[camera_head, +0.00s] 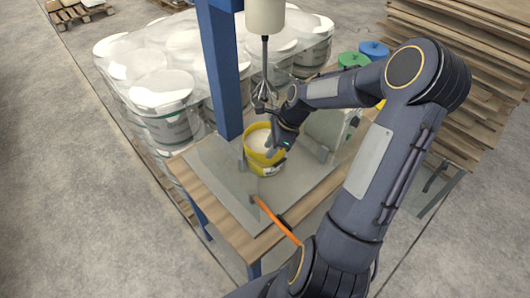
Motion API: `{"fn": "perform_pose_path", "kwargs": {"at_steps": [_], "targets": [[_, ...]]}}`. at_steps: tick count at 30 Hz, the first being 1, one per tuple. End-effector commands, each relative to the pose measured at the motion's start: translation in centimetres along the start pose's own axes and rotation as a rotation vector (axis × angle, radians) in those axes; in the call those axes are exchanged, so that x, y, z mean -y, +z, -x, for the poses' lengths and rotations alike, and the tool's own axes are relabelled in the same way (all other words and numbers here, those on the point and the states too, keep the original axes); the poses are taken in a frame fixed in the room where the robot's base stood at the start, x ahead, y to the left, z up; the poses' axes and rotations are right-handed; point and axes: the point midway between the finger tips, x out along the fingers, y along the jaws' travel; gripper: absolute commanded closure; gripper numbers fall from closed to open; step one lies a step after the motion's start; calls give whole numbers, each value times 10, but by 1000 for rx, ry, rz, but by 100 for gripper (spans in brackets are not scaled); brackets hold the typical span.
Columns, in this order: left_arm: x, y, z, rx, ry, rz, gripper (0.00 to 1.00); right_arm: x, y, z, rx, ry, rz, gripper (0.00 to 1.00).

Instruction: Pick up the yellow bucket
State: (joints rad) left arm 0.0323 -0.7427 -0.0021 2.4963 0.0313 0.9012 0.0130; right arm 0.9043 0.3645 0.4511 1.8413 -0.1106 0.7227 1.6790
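The yellow bucket (262,160) stands upright on a grey plate (217,168) on the wooden table. It is open at the top and holds a pale, whitish filling. My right gripper (272,143) is at the right side of its rim, pointing down. The fingers are small and partly hidden by the wrist, so I cannot tell how far apart they are or whether they touch the bucket. My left gripper is not in view.
A blue post (220,70) rises behind the bucket. A mixer whisk (264,90) hangs above it. An orange-handled tool (277,220) lies at the table's front. Wrapped white buckets (160,92) stand behind, and stacked boards (480,60) stand right.

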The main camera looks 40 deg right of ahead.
Motion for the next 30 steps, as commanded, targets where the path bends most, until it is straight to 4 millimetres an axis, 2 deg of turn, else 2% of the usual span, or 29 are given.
{"fn": "perform_pose_path", "kwargs": {"at_steps": [6, 9, 17, 24, 30], "targets": [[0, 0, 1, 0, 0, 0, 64, -1, 0, -34, 2, 6, 2, 72], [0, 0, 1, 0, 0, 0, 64, -1, 0, -43, 2, 4, 2, 72], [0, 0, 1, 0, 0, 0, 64, -1, 0, -45, 0, 1, 2, 72], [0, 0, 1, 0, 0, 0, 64, -1, 0, -45, 0, 2, 2, 100], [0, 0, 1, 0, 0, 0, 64, -1, 0, -45, 0, 2, 1, 100]]}}
